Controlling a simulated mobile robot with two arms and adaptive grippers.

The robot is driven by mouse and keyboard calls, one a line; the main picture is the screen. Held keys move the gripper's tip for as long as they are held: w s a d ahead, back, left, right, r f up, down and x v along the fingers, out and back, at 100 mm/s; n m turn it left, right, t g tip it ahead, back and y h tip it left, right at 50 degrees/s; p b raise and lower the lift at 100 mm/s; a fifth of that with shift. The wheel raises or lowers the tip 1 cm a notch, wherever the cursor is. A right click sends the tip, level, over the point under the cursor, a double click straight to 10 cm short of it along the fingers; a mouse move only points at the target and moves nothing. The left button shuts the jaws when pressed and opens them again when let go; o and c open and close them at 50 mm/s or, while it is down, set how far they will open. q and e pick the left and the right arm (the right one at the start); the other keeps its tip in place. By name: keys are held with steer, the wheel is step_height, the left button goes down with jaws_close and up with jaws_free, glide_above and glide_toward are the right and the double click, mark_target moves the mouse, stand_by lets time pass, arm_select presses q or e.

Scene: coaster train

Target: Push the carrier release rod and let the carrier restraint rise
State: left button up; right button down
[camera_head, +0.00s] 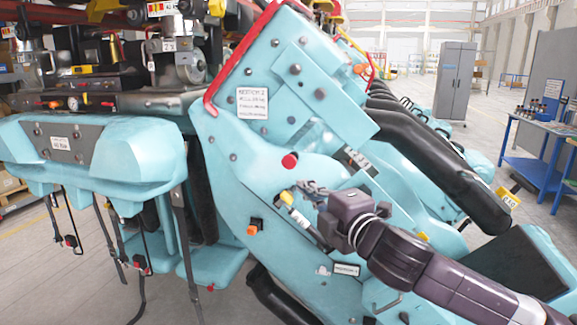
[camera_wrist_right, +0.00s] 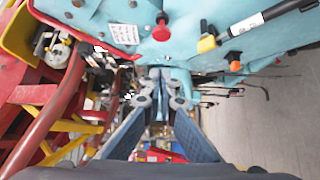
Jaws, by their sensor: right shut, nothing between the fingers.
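A short rod with a yellow end, white label and black shaft, which looks like the release rod (camera_head: 301,221), is on the light-blue carrier side in the head view. It also shows at the upper right of the right wrist view (camera_wrist_right: 262,22). My right gripper (camera_head: 308,188) is shut and empty beside the rod's yellow end; I cannot tell whether they touch. In the wrist view its fingertips (camera_wrist_right: 160,76) meet left of and below the rod. A thick black padded bar, probably the carrier restraint (camera_head: 428,150), slopes down to the right behind my arm. My left gripper is out of view.
A red knob (camera_head: 290,161) and an orange button (camera_head: 255,229) sit near the rod. Light-blue seats with hanging straps (camera_head: 140,160) are at left. A red frame (camera_wrist_right: 45,120) stands close to the gripper in the wrist view. A blue workbench (camera_head: 545,140) stands at right.

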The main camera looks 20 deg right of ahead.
steer(key=p, duration=0.4)
glide_toward(283, 162)
steer(key=w+a, duration=0.3)
steer(key=shift+w+d+r+p, duration=0.15)
steer(key=shift+w+d+p, duration=0.45)
steer(key=shift+w, duration=0.2)
steer(key=shift+w+d, duration=0.45)
steer(key=shift+w, duration=0.1)
